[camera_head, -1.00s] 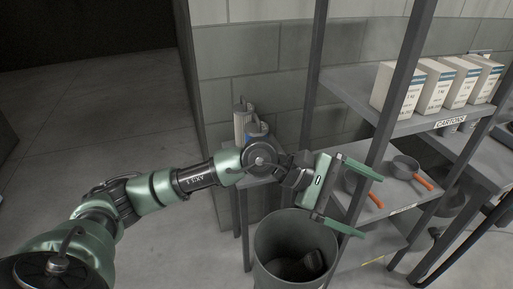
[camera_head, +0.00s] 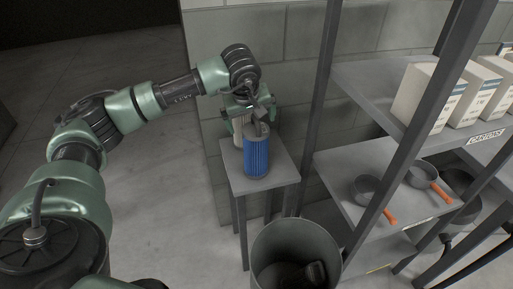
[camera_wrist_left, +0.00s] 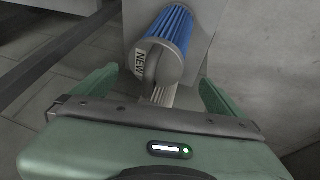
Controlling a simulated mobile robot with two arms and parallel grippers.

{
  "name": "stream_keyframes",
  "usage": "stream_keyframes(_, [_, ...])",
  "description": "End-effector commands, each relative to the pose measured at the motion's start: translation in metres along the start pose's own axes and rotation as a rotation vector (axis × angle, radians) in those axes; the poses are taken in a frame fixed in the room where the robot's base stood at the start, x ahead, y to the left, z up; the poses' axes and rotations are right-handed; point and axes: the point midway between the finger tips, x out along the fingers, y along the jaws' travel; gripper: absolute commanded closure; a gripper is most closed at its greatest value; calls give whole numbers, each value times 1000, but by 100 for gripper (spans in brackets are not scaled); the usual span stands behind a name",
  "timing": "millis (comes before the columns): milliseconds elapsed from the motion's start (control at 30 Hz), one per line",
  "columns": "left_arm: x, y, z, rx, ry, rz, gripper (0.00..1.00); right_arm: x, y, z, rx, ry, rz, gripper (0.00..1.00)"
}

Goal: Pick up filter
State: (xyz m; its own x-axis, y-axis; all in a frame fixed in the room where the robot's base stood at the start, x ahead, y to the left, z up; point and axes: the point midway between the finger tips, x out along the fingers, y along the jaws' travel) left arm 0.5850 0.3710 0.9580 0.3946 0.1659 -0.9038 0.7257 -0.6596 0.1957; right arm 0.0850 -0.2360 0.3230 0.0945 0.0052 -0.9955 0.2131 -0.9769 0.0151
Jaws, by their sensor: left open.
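A blue pleated filter (camera_head: 256,156) with a grey cap stands upright on a small grey table (camera_head: 280,168). In the left wrist view the blue filter (camera_wrist_left: 171,30) shows a "NEW" label on its cap. A pale pleated filter (camera_head: 238,131) stands just behind it, mostly hidden by my gripper and the blue filter. My left gripper (camera_head: 250,117) is over the back of the table, at the pale filter. In the left wrist view its fingers (camera_wrist_left: 157,82) are spread, with the pale filter (camera_wrist_left: 160,97) between them and the blue one beyond. I cannot tell whether they touch.
A round grey bin (camera_head: 295,240) with a dark item inside stands in front of the table. A shelf rack (camera_head: 345,165) at the right holds pans with orange handles and white cartons (camera_head: 430,95). A block wall is close behind the table. The floor at left is clear.

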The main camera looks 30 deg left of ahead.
Motion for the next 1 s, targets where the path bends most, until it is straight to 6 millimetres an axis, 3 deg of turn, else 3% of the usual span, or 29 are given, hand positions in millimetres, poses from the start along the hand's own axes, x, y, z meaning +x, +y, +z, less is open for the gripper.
stream_keyframes(300, [43, 4, -4, 0, -3, -1, 0, -12, 0, -3, 0, 2, 0, 62])
stream_keyframes(600, [49, 4, -4, 0, -1, 1, 0, -11, 0, -2, 0, 2, 0, 62])
stream_keyframes(833, [49, 4, -4, 0, -1, 1, 64, -11, 0, -3, 1, 2, 0, 62])
stream_keyframes(867, [47, 5, -5, -1, 1, 4, 69, -12, 0, -3, 1, 2, 0, 62])
stream_keyframes(1000, [47, 5, -5, -2, 1, 4, 69, -12, 0, -2, 1, 2, 0, 62])
